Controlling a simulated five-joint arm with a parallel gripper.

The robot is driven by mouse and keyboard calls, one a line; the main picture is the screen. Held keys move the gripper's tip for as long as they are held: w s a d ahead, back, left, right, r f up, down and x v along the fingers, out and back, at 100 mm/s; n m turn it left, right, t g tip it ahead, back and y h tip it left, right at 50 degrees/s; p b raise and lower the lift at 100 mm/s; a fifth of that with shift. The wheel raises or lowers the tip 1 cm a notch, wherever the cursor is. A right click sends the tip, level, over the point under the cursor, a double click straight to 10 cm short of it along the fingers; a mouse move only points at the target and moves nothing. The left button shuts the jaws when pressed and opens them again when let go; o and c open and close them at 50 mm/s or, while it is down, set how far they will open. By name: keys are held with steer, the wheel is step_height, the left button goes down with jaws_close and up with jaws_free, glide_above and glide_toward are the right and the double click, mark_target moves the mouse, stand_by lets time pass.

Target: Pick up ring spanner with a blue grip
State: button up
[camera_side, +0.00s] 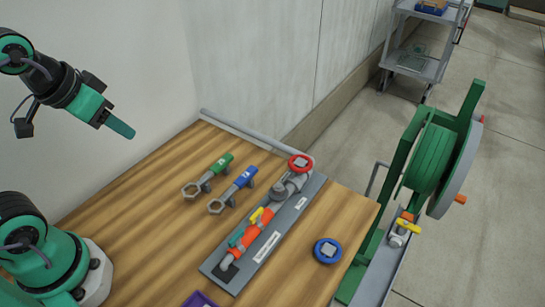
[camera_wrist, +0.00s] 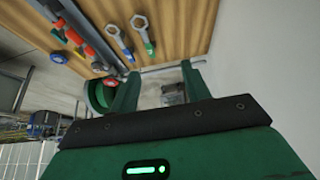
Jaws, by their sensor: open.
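The ring spanner with a blue grip (camera_side: 244,179) rests on small dark holders on the wooden table, its open ring toward the front left. Beside it on the left lies a similar spanner with a green grip (camera_side: 221,164). In the wrist view the blue-grip spanner (camera_wrist: 119,40) and the green-grip spanner (camera_wrist: 143,34) show near the top, beyond the fingers. My gripper (camera_side: 121,129) is at the upper left of the side view, raised above the table and well apart from both spanners. In the wrist view its two fingers (camera_wrist: 160,73) stand apart with nothing between them.
A grey panel (camera_side: 213,266) with orange pipe and a red handwheel (camera_side: 300,162) lies right of the spanners. A blue handwheel (camera_side: 327,251) sits farther right. A grey bar (camera_side: 235,132) runs along the back edge by the wall. A green reel (camera_side: 430,160) stands right of the table.

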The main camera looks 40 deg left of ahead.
steer(key=g, duration=0.6)
glide_above(240, 180)
step_height(240, 180, down, 14)
steer(key=shift+s+r, duration=0.1)
steer(key=shift+f, duration=3.95)
jaws_close()
